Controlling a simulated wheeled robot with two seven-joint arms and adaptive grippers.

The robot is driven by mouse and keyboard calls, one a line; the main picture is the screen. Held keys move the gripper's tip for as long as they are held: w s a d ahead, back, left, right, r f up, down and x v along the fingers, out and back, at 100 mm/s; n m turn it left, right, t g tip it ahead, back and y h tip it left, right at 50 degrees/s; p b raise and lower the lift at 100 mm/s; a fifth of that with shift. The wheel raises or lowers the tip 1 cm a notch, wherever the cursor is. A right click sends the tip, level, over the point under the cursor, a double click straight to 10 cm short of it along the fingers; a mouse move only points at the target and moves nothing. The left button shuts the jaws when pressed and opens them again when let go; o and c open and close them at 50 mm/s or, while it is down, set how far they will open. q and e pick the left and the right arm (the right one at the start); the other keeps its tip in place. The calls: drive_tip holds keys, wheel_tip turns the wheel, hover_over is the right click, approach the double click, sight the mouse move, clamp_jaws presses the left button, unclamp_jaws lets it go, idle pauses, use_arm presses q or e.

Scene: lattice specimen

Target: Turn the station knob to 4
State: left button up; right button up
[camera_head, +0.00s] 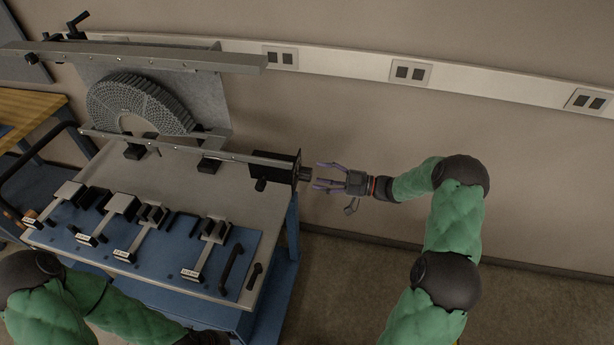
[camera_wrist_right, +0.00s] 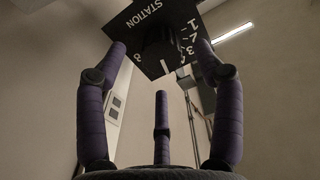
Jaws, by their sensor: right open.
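The station knob (camera_wrist_right: 160,46) is black and sits on a black plate marked STATION, with white digits on its right side. A white mark shows at the knob's lower right; I cannot tell which digit it points to. In the head view the knob (camera_head: 305,173) is on the right end of a black box (camera_head: 276,170) at the bench's right edge. My right gripper (camera_head: 318,175) is open, its purple fingers pointing left at the knob. Its fingertips (camera_wrist_right: 160,58) flank the knob in the wrist view; contact is not visible. My left gripper is out of view.
The bench (camera_head: 175,185) carries a curved grey lattice specimen (camera_head: 140,103) between metal rails. Several labelled fixtures stand on its blue front mat (camera_head: 165,265). A wall with a socket rail (camera_head: 350,67) is behind. Open floor lies right of the bench.

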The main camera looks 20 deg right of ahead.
sight(307, 176)
drive_tip(key=shift+x, duration=2.5)
drive_tip(key=c, duration=1.1)
